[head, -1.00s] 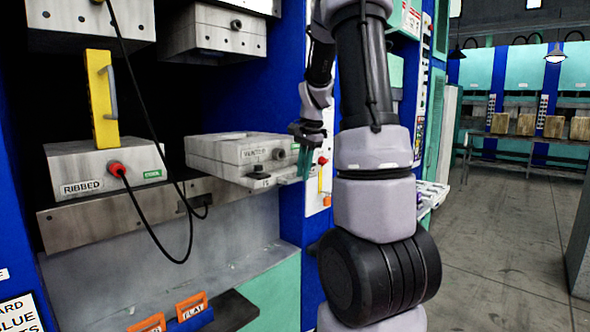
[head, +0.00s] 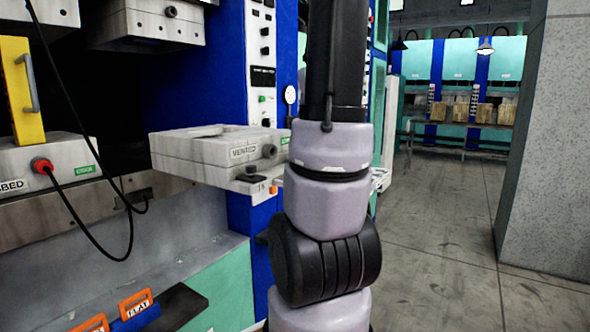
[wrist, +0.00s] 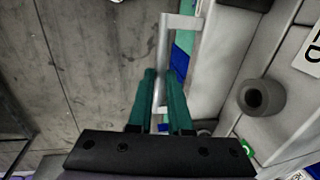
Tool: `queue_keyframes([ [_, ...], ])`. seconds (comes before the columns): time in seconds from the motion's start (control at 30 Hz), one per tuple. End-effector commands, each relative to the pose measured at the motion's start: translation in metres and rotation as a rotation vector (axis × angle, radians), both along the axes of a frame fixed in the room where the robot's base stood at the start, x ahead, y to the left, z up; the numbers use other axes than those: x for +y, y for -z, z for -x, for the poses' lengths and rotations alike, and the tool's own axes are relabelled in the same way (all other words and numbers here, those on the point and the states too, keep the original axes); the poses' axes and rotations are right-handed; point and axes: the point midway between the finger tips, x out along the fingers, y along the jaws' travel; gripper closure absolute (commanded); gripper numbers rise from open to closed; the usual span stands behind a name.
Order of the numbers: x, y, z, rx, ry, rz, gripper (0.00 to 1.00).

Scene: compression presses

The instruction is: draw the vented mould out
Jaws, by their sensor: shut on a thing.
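The vented mould (head: 212,150) is a pale grey block with a "VENTED" label and a round knob on its front. In the head view it sticks out of the press over the front edge. In the wrist view its grey body (wrist: 232,60) and dark knob (wrist: 262,97) lie at the right. My gripper (wrist: 161,82) has green fingers, one on each side of the mould's grey handle bar (wrist: 163,50), and is shut on it. In the head view my gripper is hidden behind my arm.
Orange-handled tools (head: 135,304) lie below. A blue press column (head: 240,215) stands behind the vented mould. Open floor (head: 440,230) lies right, up to a grey pillar (head: 550,150).

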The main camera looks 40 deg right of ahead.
Motion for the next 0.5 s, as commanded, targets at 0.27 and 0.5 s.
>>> queue_keyframes([
  [0.27, -0.0025, 0.0018, 0.0053, 0.008, 0.006, 0.001, 1.00],
  [0.5, -0.0019, 0.0014, 0.0041, 0.006, 0.005, 0.000, 0.53],
])
